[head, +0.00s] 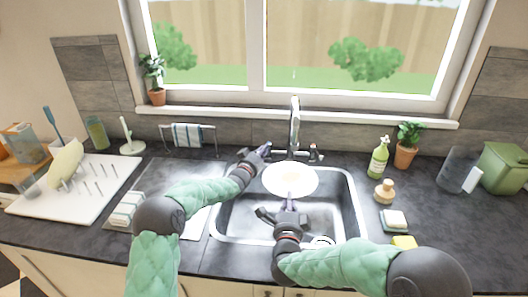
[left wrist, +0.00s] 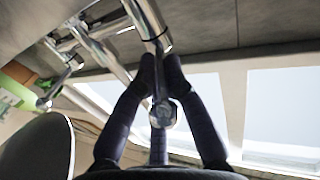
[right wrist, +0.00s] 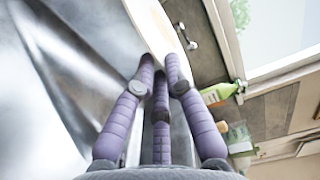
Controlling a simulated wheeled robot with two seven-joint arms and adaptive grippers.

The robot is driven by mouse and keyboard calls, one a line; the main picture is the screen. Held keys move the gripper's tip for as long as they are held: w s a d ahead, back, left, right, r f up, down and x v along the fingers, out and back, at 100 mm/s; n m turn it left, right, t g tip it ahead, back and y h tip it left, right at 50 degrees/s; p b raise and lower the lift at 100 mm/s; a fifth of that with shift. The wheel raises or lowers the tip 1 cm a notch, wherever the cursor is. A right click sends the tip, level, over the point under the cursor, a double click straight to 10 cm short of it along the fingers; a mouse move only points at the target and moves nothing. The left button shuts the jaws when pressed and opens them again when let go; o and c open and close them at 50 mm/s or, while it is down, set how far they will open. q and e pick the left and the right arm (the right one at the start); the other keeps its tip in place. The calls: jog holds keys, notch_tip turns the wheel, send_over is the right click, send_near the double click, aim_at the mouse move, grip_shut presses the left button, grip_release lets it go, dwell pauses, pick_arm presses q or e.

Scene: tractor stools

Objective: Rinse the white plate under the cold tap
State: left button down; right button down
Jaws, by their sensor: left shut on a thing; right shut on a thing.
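The white plate (head: 290,179) is held over the sink (head: 331,215), near the foot of the chrome tap (head: 294,128). My right gripper (head: 290,203) is shut on the plate's near edge; the plate's pale edge also shows in the right wrist view (right wrist: 150,27) at the fingertips. My left gripper (head: 264,151) is shut at the tap's left handle, which its fingers mostly hide. In the left wrist view the fingers (left wrist: 160,62) close beside chrome tap parts (left wrist: 148,20). The right handle (head: 314,153) has a red mark. I see no clear water stream.
A green soap bottle (head: 378,158), a brush (head: 384,191), a soap dish (head: 395,220) and a yellow sponge (head: 404,242) stand right of the sink. A drying rack (head: 108,171) is at the far left. A towel rail (head: 188,135) stands behind the drainer.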

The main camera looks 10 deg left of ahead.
pick_arm(q)
jog(key=shift+w+a+m+g+h, duration=0.1)
jog(key=shift+a+m+g+h, duration=0.2)
jog(key=shift+h, duration=0.3)
jog(key=shift+w+a+m+g+h, duration=0.1)
jog(key=shift+a+m+g+h, duration=0.15)
jog(key=shift+m+h, duration=0.25)
jog(key=shift+f, duration=0.15)
jog(key=c, duration=1.5)
grip_release()
jog(key=shift+a, duration=0.1)
jog(key=shift+o, duration=0.7)
jog(key=shift+s+a, duration=0.15)
jog(key=shift+d+r, duration=0.2)
jog(key=shift+r, duration=0.1)
notch_tip(320, 180, up, 10)
jog(key=shift+a+f, duration=0.15)
